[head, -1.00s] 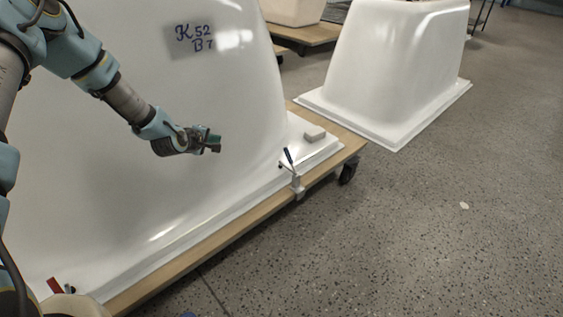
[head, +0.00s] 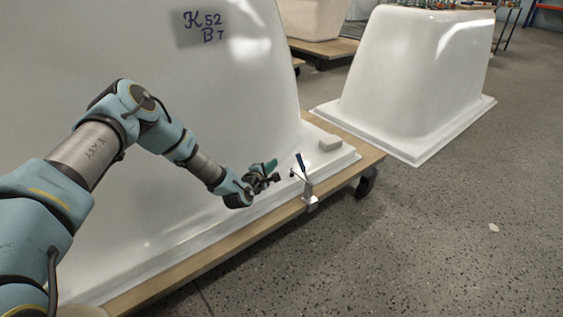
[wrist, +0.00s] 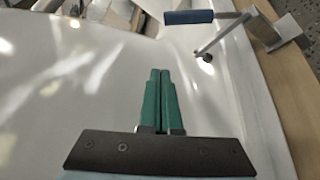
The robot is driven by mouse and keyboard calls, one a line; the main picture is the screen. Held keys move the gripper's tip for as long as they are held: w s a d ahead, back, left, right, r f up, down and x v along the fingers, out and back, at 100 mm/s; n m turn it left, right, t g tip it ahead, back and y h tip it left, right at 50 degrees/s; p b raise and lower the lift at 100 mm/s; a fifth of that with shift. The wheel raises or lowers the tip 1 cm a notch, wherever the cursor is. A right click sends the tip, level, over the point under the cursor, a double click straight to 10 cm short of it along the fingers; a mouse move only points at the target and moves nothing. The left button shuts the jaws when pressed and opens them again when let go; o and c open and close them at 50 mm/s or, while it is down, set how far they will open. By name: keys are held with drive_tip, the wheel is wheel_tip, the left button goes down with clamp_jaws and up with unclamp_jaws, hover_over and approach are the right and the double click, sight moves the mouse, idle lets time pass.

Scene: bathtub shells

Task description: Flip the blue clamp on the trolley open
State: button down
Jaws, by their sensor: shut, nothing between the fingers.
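The blue clamp (head: 303,180) is a toggle clamp on the edge of the trolley (head: 235,238), with a blue handle standing up and a metal body fixed over the wooden edge. In the wrist view its blue handle (wrist: 189,17) lies at the top, with the metal arm and dark tip (wrist: 207,57) to its right, over the white rim. My gripper (head: 275,165) is left of the clamp and apart from it. In the wrist view the green fingers of my gripper (wrist: 160,72) are together with nothing between them, below and left of the handle.
The large white shell (head: 130,70), marked K52 B7, rises behind my arm. A second white shell (head: 410,75) stands at back right. The speckled floor (head: 420,240) at right is mostly clear.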

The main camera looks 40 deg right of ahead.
drive_tip(key=d+b, duration=0.2)
drive_tip(key=d, duration=0.6)
drive_tip(key=shift+d+f, duration=0.15)
drive_tip(key=shift+d, duration=0.1)
idle(0.4)
drive_tip(key=shift+s+r+m, duration=0.2)
drive_tip(key=shift+s+m, duration=0.05)
drive_tip(key=shift+m, duration=0.05)
